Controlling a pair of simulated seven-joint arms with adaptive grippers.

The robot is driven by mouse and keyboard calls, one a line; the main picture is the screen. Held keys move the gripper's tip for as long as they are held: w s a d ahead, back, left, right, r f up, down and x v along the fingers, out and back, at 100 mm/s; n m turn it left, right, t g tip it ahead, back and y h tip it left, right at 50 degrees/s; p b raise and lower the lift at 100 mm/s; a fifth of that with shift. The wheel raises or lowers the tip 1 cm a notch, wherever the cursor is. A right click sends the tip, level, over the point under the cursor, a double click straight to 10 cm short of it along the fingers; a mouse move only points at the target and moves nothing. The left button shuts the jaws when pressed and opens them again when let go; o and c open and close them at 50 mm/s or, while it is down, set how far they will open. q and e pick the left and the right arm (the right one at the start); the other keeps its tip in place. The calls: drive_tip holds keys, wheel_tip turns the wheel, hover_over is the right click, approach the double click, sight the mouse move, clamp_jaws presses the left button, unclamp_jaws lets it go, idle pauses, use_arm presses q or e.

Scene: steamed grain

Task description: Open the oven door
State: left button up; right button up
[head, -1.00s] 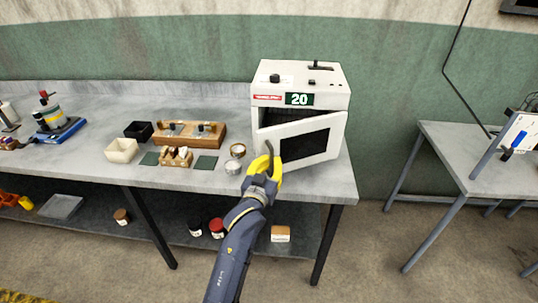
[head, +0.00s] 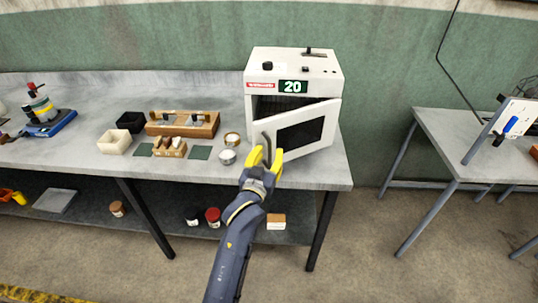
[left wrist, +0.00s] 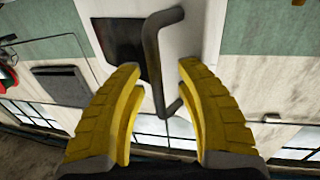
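The white oven (head: 292,66) stands on the grey workbench. Its door (head: 322,110) is partly open, swung out at its left edge, with a dark gap above and behind it. A dark bar handle (head: 266,143) is on the door's left side. My left gripper (head: 265,158) has yellow fingers and is in front of the handle. In the left wrist view the fingers (left wrist: 160,95) are spread, with the handle (left wrist: 150,60) between and beyond them, not clasped. The door's dark window (left wrist: 119,40) shows behind it. My right gripper is not in view.
Two small round tins (head: 227,157) sit on the bench left of the door. A wooden block holder (head: 183,125), a white box (head: 115,142) and a black box (head: 131,122) stand further left. Jars are on the shelf below. A second table (head: 470,150) is at the right.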

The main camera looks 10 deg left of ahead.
use_arm(q)
drive_tip(key=s+a, duration=0.1)
drive_tip(key=s, duration=1.1)
drive_tip(key=shift+a, duration=0.2)
drive_tip(key=shift+w+a+r, duration=0.15)
drive_tip(key=shift+w+r, duration=0.1)
drive_tip(key=shift+r, duration=0.15)
drive_tip(key=c, duration=0.3)
drive_tip(key=w+a+m, duration=0.1)
drive_tip(key=w+a+m+h, duration=0.1)
drive_tip(key=w, duration=0.1)
drive_tip(key=shift+a+r, duration=0.2)
drive_tip(key=shift+a, duration=0.2)
clamp_jaws()
drive_tip(key=w+a+n+g+h, duration=0.3)
drive_tip(key=w+a+n+h, duration=0.45)
drive_tip(key=a+n, duration=0.55)
drive_tip(key=w+d+n, duration=0.1)
drive_tip(key=w+d, duration=0.4)
drive_tip(key=d, duration=0.4)
drive_tip(key=shift+w+d+f+n+y, duration=0.2)
drive_tip(key=shift+w+f+n+y, duration=0.15)
drive_tip(key=shift+f, duration=0.1)
